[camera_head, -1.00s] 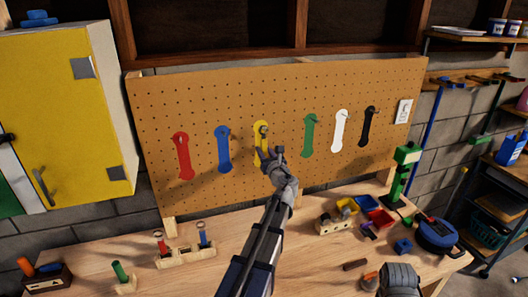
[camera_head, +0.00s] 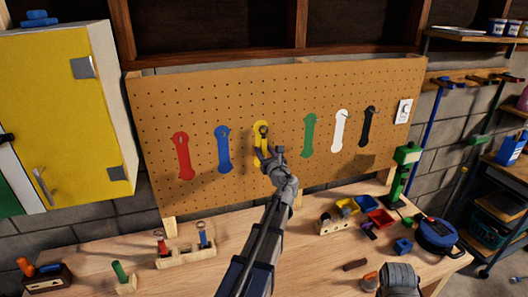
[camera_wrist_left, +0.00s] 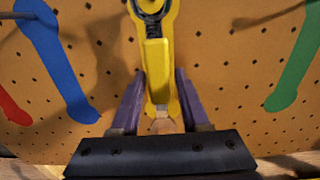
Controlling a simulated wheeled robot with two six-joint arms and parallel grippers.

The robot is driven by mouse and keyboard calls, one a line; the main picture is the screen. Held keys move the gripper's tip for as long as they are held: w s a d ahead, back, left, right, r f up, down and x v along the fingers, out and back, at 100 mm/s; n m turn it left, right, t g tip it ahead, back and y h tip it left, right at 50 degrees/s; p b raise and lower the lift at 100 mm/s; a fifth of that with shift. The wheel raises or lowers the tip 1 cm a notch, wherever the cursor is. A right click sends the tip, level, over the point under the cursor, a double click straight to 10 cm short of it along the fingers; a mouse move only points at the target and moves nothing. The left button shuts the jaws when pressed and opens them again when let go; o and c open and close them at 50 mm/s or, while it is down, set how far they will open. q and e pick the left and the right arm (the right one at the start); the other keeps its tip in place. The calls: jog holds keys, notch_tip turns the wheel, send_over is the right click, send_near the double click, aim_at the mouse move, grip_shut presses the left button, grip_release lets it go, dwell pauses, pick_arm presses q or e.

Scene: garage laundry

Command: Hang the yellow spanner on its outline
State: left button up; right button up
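The yellow spanner (camera_wrist_left: 155,70) has a yellow handle and a dark ring head. It lies upright over the yellow outline (camera_head: 257,126) on the pegboard (camera_head: 285,85), with its ring at the peg. In the left wrist view its handle stands between the two purple fingers of my left gripper (camera_wrist_left: 160,85), with a narrow gap on each side. My left gripper also shows in the head view (camera_head: 268,154), open just below the spanner's head. Whether the spanner touches the board cannot be told. A grey part of my right arm shows at the bottom right; its fingers are not clear.
Red (camera_head: 183,157), blue (camera_head: 223,150), green (camera_head: 309,136), white (camera_head: 340,130) and black (camera_head: 368,127) outlines flank the yellow one. The bench below holds a wooden rack (camera_head: 187,254), small coloured bins (camera_head: 367,203) and a green stand (camera_head: 404,175). A yellow cabinet (camera_head: 65,110) stands left.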

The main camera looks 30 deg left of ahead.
pick_arm(q)
jog(key=shift+o, duration=1.3)
jog(key=v, duration=0.7)
jog(key=shift+s+d, duration=0.25)
jog(key=shift+d, duration=0.05)
jog(key=s+d+f+n+g+h+b, duration=0.25)
jog(key=s+d+f+n, duration=0.25)
jog(key=d+f+n, duration=0.4)
jog(key=s+d+f+n+g+h+b, duration=0.2)
jog(key=s+d+f+n+g+h, duration=0.3)
jog(key=d+f, duration=0.45)
jog(key=s+d+f+n+g+h+b, duration=0.1)
jog(key=s+d+f+n+g+h, duration=0.1)
jog(key=s+d+f+n, duration=0.2)
jog(key=s+d+f+n+g+h+b, duration=0.1)
jog(key=s+d+f+n+g+h, duration=0.1)
jog(key=s+d+f, duration=0.4)
jog(key=s+d+n+h, duration=0.1)
jog(key=s+d+n, duration=0.1)
jog(key=s+d, duration=0.3)
jog(key=shift+s+d, duration=0.15)
jog(key=shift+d, duration=0.35)
